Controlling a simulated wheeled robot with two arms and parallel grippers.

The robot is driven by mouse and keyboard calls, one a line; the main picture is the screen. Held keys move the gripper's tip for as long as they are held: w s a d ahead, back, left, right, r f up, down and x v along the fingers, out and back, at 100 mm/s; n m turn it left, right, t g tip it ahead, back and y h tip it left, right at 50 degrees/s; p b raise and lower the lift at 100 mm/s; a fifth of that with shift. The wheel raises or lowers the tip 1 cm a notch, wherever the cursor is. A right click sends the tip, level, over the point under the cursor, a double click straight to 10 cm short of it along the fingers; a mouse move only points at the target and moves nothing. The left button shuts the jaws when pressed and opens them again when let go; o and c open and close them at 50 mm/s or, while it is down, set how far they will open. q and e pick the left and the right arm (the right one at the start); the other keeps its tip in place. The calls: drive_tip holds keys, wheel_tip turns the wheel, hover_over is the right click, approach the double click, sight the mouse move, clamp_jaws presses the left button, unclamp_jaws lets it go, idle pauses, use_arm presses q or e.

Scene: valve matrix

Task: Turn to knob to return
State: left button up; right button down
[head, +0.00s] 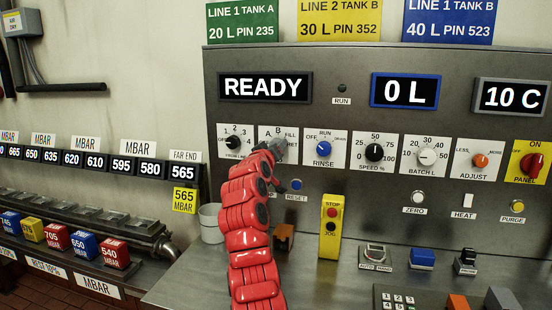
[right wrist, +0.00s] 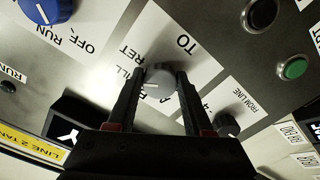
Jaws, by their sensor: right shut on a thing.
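The grey TO knob (right wrist: 160,74) sits on a white plate marked A, B, FILL and RET, on the steel control panel. My right gripper (right wrist: 158,88) is shut on this knob, with one dark finger on each side. The knob's white mark shows in the right wrist view on its lower left, roughly toward the FILL and B letters; the exact position is hard to tell. In the head view my red right arm reaches up to the plate (head: 291,138), and its hand hides much of the knob and labels. My left gripper is not in view.
The black FROM LINE knob (head: 233,143) is close on the left, and the blue RINSE knob (head: 324,148) on the right. Below stand a blue RESET button (head: 296,185) and a yellow STOP/JOG box (head: 331,219). The display (head: 265,88) reads READY.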

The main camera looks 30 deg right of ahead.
drive_tip(key=shift+w+f+m+b, duration=0.15)
drive_tip(key=shift+m+b, duration=0.55)
drive_tip(key=shift+m, duration=0.95)
drive_tip(key=shift+s+f+m+b, duration=0.1)
drive_tip(key=shift+m+b, duration=0.6)
drive_tip(key=shift+m, duration=0.95)
drive_tip(key=shift+c, duration=1.5)
unclamp_jaws()
drive_tip(key=shift+r, duration=0.1)
drive_tip(key=shift+a, duration=0.1)
